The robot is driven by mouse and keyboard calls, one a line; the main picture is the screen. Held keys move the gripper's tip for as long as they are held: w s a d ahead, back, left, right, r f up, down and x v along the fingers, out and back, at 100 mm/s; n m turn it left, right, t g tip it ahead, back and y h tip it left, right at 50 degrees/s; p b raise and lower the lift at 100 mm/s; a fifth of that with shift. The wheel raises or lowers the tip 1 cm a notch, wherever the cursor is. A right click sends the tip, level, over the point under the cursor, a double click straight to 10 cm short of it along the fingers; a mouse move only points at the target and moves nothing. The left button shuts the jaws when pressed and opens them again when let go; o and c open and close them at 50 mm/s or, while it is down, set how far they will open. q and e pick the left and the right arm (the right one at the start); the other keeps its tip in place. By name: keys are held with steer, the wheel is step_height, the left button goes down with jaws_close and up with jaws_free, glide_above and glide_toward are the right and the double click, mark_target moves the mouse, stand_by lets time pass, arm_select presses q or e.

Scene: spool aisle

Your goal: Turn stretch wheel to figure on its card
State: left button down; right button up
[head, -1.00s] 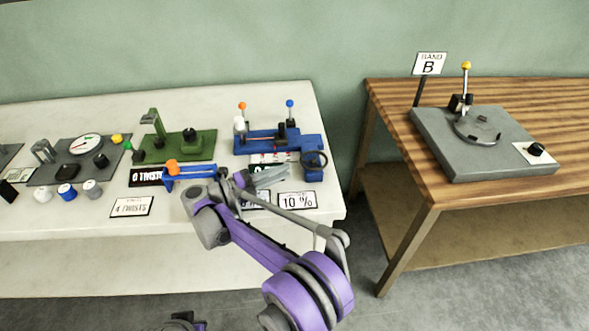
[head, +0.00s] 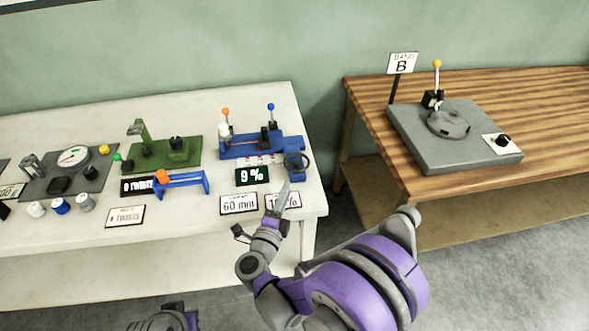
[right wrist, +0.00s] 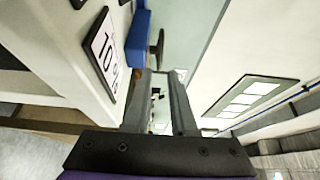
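The stretch wheel is a black handwheel (head: 297,163) at the right end of the blue machine (head: 262,146) on the white bench. Its display (head: 252,175) reads 9 %. The 10 % card (head: 283,201) lies in front, partly hidden by my right gripper (head: 286,190). This gripper is in front of the wheel, apart from it. In the right wrist view its two grey fingers (right wrist: 160,80) are apart with nothing between them. The card (right wrist: 103,52) and the dark wheel edge (right wrist: 157,48) show to the left there. No left fingers show.
Beside the display lies a 60 mm card (head: 239,204). A blue stand with an orange knob (head: 182,181), a green machine (head: 165,153) and a gauge plate (head: 70,172) stand to the left. A wooden table (head: 375,125) stands right, across a gap.

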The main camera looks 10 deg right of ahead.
mark_target(294, 172)
steer(key=p+x, duration=0.1)
steer(key=x, duration=0.7)
steer(key=shift+w+d, duration=0.2)
steer(key=shift+w, duration=0.15)
jaws_close()
